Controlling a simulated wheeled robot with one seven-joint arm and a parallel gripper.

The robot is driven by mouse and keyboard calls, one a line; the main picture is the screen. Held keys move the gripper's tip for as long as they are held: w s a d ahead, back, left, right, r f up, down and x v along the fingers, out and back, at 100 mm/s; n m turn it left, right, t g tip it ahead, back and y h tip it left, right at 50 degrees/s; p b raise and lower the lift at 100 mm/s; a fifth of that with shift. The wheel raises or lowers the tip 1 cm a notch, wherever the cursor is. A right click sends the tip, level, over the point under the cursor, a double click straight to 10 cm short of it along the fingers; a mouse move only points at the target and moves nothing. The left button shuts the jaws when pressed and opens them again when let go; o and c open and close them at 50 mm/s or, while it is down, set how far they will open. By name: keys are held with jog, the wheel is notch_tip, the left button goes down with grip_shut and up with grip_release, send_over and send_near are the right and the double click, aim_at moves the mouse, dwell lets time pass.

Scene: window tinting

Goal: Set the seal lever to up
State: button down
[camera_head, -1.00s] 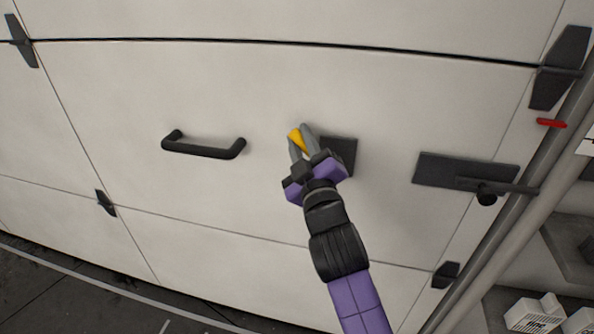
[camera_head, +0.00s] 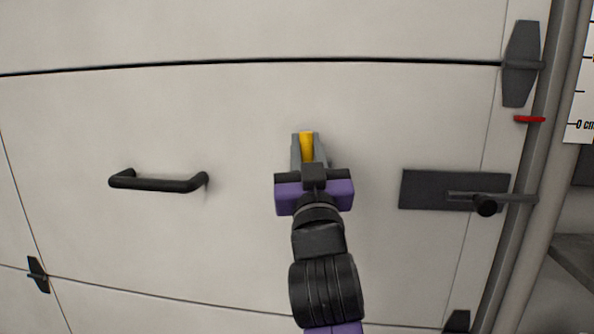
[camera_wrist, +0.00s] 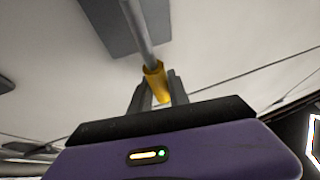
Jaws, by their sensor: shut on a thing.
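The seal lever shows in the wrist view as a grey rod (camera_wrist: 138,28) with a yellow grip (camera_wrist: 154,72) at its end. A dark backing plate (camera_wrist: 106,22) lies beside the rod on the pale door. My gripper (camera_wrist: 158,86) is shut on the yellow grip, one finger on each side. In the head view my gripper (camera_head: 306,138) points up, and the yellow grip (camera_head: 307,146) stands nearly upright between its fingers.
On the pale panelled door (camera_head: 250,105), a black pull handle (camera_head: 158,184) is at left.

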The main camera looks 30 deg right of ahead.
aim_at(311, 153)
jog(key=shift+s+d+f+m+h+b, duration=0.15)
jog(key=shift+s+d+m+h+b, duration=0.05)
jog(key=shift+m+h+b, duration=0.25)
jog(key=shift+d, duration=0.1)
jog(key=c, duration=1.3)
grip_release()
jog(key=shift+o, duration=0.2)
jog(key=v, duration=0.6)
jog(key=shift+s+a+f, duration=0.1)
jog(key=shift+s+a, duration=0.1)
jog(key=shift+s, duration=0.15)
jog(key=shift+s+a+f, duration=0.15)
jog(key=shift+s+a, duration=0.05)
jog(key=shift+s, duration=0.25)
